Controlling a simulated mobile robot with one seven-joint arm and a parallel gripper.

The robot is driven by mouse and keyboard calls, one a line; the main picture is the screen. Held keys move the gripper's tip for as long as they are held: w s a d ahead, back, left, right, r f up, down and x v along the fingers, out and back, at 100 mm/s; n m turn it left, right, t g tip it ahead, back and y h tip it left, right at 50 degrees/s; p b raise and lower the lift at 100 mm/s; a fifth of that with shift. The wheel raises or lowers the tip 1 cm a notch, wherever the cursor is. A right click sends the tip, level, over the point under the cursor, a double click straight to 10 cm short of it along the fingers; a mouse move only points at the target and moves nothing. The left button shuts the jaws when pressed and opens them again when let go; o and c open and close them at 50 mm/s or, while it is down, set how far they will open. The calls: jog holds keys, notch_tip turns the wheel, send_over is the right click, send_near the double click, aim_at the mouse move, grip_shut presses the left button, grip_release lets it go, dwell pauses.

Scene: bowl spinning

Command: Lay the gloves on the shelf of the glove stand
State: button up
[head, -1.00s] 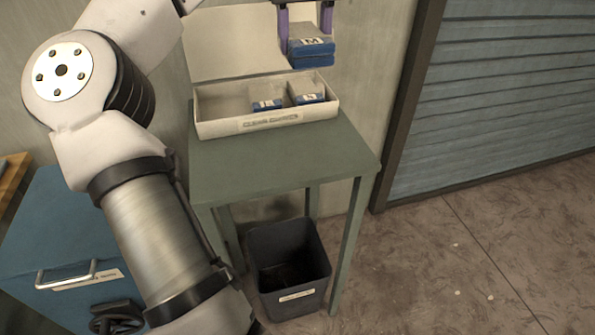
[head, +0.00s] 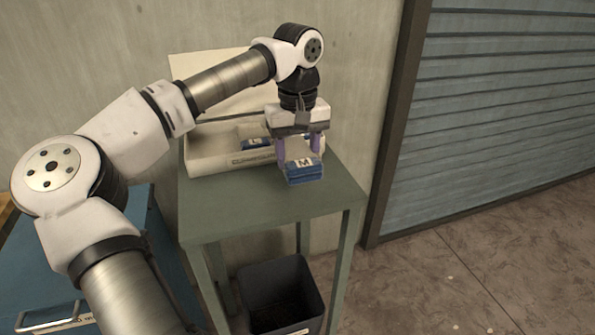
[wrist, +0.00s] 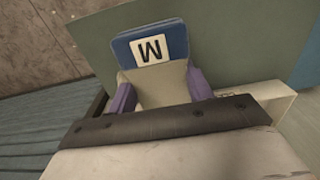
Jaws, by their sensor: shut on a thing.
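The gloves (head: 304,172) are a blue folded bundle with a white "M" label. They also show in the wrist view (wrist: 151,45), with a pale part between the purple fingers. My gripper (head: 300,152) is shut on the gloves and points down; its fingers also show in the wrist view (wrist: 160,92). The gloves are in front of the tray's right end, over the green top of the stand (head: 240,215). I cannot tell whether they touch that top.
A pale open tray (head: 205,162) with a lettered front stands at the back of the green top. A blue bundle marked "L" (head: 255,143) lies in it. A dark bin (head: 280,295) stands below. A blue cabinet (head: 35,265) is at the left. The top's front part is clear.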

aim_at(298, 187)
jog(key=shift+f, duration=2.35)
jog(key=shift+f, duration=0.15)
jog(key=o, duration=1)
notch_tip(298, 187, up, 12)
jog(key=shift+r, duration=0.2)
jog(key=shift+d, duration=0.1)
